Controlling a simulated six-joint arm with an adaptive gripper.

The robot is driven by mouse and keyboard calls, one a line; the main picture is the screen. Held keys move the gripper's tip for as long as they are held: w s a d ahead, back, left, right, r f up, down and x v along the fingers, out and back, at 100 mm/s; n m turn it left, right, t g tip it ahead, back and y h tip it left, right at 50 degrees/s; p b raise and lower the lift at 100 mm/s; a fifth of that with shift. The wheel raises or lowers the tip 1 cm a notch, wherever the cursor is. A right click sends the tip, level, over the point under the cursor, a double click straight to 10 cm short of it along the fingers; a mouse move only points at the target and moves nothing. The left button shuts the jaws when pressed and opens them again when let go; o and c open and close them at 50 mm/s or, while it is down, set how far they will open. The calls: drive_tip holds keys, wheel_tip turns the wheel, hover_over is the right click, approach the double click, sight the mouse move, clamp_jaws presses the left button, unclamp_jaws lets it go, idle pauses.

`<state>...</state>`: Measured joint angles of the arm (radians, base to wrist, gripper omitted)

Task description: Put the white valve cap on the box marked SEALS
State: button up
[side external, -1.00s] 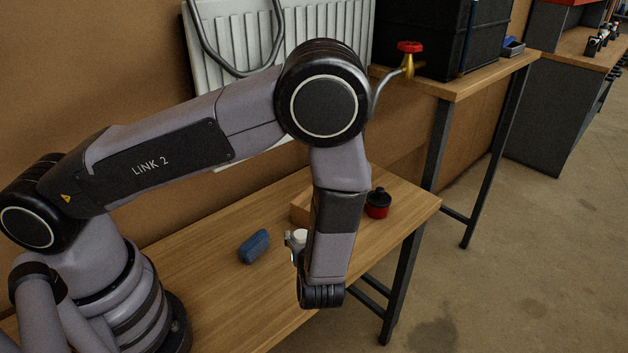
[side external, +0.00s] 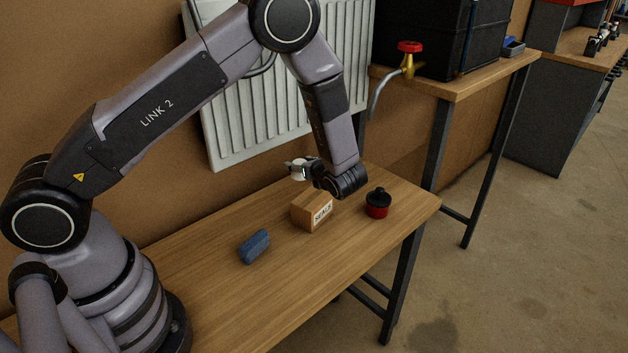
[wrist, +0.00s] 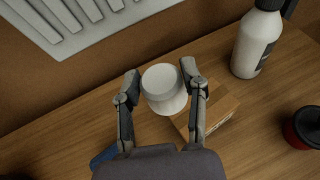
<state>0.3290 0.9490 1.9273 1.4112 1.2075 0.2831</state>
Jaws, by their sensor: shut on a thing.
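The white valve cap (wrist: 163,84) is between the two fingers of my gripper (wrist: 161,80) in the wrist view, and the gripper is shut on it. In the side view the cap (side external: 298,174) is held in the air by my gripper (side external: 300,169), above and a little left of the box marked SEALS. The box (side external: 312,211) is small, brown and cardboard, with a white label on its front, and stands on the wooden bench. In the wrist view the box (wrist: 220,112) is partly hidden behind the cap and the right finger.
A blue object (side external: 254,246) lies on the bench left of the box. A red and black container (side external: 377,203) stands to its right. A white bottle (wrist: 256,42) shows in the wrist view. A radiator (side external: 290,110) hangs on the wall behind. The front of the bench is clear.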

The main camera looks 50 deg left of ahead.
hover_over(313, 198)
wheel_tip(313, 198, down, 5)
drive_tip(key=shift+f, duration=1.6)
drive_tip(key=shift+f, duration=0.15)
drive_tip(key=o, duration=0.7)
drive_tip(key=shift+o, duration=0.2)
